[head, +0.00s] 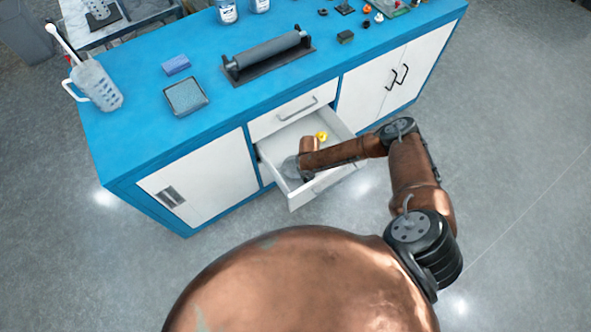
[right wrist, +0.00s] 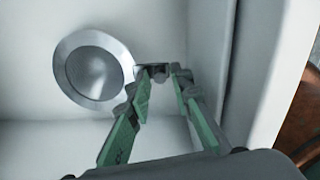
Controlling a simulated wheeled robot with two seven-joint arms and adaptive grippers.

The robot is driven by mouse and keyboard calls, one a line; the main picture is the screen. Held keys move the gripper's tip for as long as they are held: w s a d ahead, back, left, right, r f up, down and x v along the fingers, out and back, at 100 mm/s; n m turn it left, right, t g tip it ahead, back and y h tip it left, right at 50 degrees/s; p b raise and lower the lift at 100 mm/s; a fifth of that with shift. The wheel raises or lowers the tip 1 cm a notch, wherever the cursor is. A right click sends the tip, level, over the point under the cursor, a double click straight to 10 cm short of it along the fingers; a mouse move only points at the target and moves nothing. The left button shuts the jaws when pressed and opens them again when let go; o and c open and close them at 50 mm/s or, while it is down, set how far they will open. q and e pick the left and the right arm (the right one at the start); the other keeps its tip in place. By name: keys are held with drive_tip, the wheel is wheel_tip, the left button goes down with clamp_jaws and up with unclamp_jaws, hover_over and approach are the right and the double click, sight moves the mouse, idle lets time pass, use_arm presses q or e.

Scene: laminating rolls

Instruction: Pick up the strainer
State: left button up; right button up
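The strainer (right wrist: 94,72), a round grey bowl with a wide metal rim and a short dark handle, lies in the open drawer (head: 333,176) in the right wrist view. My right gripper (right wrist: 161,72) reaches down into the drawer. Its two green-sided fingers are apart, with their tips at the handle, one on each side. A gap shows between the fingers, and I cannot tell whether they touch the handle. In the head view my forearm covers most of the gripper. My left gripper is not in view.
A yellow object (head: 321,136) lies at the back of the drawer. The blue counter (head: 220,105) above holds a roller (head: 268,51), a grey tray (head: 185,96), a blue sponge-like block (head: 176,65) and a jug (head: 97,84). The drawer walls stand close around the gripper.

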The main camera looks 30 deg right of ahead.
drive_tip(key=shift+d+f, duration=0.1)
drive_tip(key=shift+f, duration=0.4)
drive_tip(key=shift+r, duration=0.1)
drive_tip(key=shift+c, duration=0.6)
clamp_jaws()
